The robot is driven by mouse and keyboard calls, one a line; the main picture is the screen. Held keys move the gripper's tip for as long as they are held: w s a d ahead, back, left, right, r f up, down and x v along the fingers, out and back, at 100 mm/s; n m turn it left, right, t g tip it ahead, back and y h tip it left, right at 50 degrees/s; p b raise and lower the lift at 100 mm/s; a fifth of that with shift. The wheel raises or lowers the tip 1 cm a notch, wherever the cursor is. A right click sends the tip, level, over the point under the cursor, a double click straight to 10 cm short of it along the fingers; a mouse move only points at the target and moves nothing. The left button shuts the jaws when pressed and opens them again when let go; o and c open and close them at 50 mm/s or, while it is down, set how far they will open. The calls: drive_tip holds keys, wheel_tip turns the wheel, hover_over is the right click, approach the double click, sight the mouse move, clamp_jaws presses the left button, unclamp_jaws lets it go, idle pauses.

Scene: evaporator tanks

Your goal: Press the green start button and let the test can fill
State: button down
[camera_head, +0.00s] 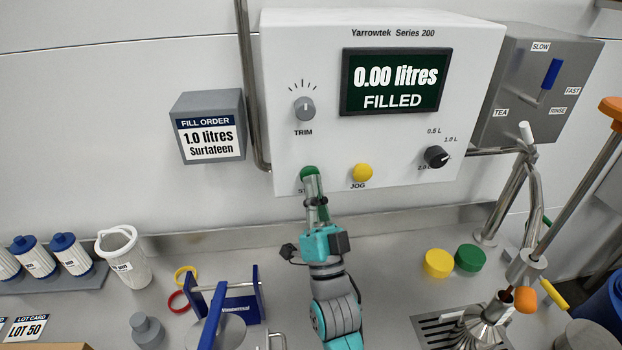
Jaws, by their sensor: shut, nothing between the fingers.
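The green start button (309,173) is at the lower left of the white Yarrowtek panel (285,70), its label partly hidden. My gripper (312,180) is shut and empty, with its fingertips at the button; I cannot tell whether they touch or press it. The display (395,82) reads "0.00 litres" and "FILLED". The volume knob (437,157) appears set towards 1.0 L. A conical metal vessel (478,326), perhaps the test can, stands on the drain grate (436,332) at lower right; its inside is not visible.
A yellow JOG button (362,172) is right of the start button, and a TRIM knob (304,109) is above it. A fill order sign (208,138) reads 1.0 litres Surtaleen. A blue stand (248,298), yellow cap (438,263) and green cap (470,258) flank my arm.

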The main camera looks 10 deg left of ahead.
drive_tip(key=shift+s, duration=0.1)
drive_tip(key=shift+s+d, duration=0.25)
drive_tip(key=shift+s, duration=0.6)
drive_tip(key=s, duration=0.2)
drive_tip(key=s+d, duration=0.1)
drive_tip(key=s, duration=0.1)
drive_tip(key=shift+s+d, duration=0.2)
drive_tip(key=shift+s, duration=0.2)
idle(0.6)
